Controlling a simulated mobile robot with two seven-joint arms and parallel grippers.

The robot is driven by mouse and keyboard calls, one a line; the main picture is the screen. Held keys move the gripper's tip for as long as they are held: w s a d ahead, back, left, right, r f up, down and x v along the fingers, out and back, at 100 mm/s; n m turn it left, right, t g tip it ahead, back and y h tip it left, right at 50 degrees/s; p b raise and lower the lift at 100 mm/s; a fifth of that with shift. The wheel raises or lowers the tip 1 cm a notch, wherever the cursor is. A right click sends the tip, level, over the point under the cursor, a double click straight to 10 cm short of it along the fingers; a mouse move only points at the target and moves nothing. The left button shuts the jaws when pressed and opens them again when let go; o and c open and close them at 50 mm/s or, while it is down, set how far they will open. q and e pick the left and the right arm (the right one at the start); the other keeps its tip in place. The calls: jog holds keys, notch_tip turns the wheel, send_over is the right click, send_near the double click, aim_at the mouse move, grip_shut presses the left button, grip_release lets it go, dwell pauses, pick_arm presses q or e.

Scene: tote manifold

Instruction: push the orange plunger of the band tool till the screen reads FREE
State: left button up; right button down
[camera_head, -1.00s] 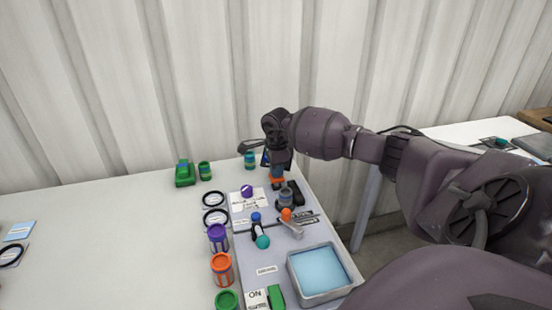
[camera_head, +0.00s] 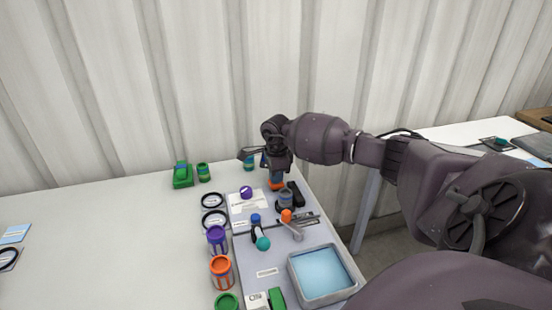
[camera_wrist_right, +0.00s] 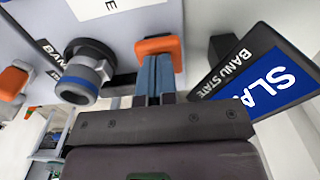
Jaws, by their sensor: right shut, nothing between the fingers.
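An orange plunger block (camera_wrist_right: 160,46) is at the fingertips of my right gripper (camera_wrist_right: 154,75) in the right wrist view. The blue-grey fingers are together, empty, and look to be against or very close to the orange; contact is hard to judge. Beside it stands the grey cylinder with a blue ring (camera_wrist_right: 82,72). A tilted black screen (camera_wrist_right: 265,78) labelled as a state display shows white letters on blue, starting "SLA"; the rest is cut off. In the head view my right gripper (camera_head: 276,174) is over the orange part (camera_head: 277,184) at the panel's far end. My left gripper is not in view.
Near the gripper, the panel (camera_head: 270,255) carries an orange-knobbed lever (camera_head: 287,215), a teal-tipped handle (camera_head: 262,242) and a purple knob (camera_head: 246,192). A blue-lined tray (camera_head: 293,280) is at its front. Jars and black rings line its left. The left tabletop is mostly clear.

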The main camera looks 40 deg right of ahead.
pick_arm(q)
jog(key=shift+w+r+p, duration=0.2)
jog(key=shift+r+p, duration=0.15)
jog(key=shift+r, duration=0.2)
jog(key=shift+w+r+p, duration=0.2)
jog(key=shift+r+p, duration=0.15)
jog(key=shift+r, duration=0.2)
pick_arm(e)
jog(key=shift+r, duration=2.15)
notch_tip(320, 180, up, 7)
jog(key=m+p, duration=0.2)
jog(key=m, duration=0.6)
notch_tip(320, 180, down, 6)
jog(key=m+b, duration=0.2)
jog(key=m, duration=0.8)
jog(key=shift+r, duration=0.2)
jog(key=shift+f, duration=0.75)
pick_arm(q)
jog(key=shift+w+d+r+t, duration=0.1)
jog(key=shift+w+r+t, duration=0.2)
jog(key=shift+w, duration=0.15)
